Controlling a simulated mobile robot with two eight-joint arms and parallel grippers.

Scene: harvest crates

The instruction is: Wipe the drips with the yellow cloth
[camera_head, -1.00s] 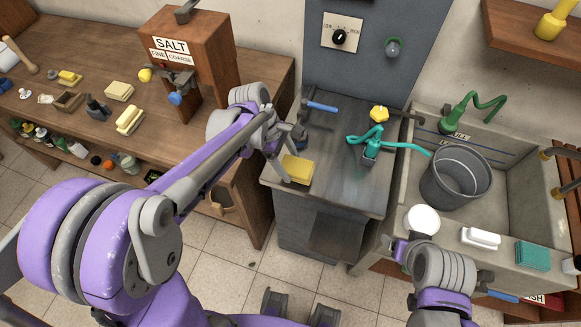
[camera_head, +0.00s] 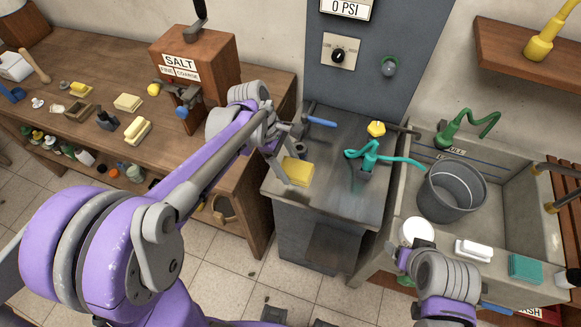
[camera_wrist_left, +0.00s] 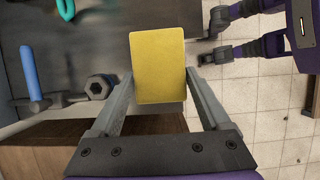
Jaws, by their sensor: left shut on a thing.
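The yellow cloth (camera_head: 298,171) is a flat, pad-like rectangle over the left front part of the grey metal counter (camera_head: 335,205). My left gripper (camera_head: 287,168) is shut on it. In the left wrist view, the cloth (camera_wrist_left: 158,67) sits between the two finger tips of the left gripper (camera_wrist_left: 159,85). I cannot tell whether it touches the counter. Faint streaks show on the counter below the teal tap (camera_head: 368,168), but I cannot make out separate drips. My right gripper (camera_head: 407,258) is by the sink's front edge, small and partly hidden by its wrist.
A blue-handled tool (camera_head: 320,121) lies behind the cloth. A yellow knob (camera_head: 376,129) is at the counter's back. To the right is a sink (camera_head: 513,205) with a grey bucket (camera_head: 452,191). A wooden bench (camera_head: 75,60) with a salt box (camera_head: 195,60) is at left.

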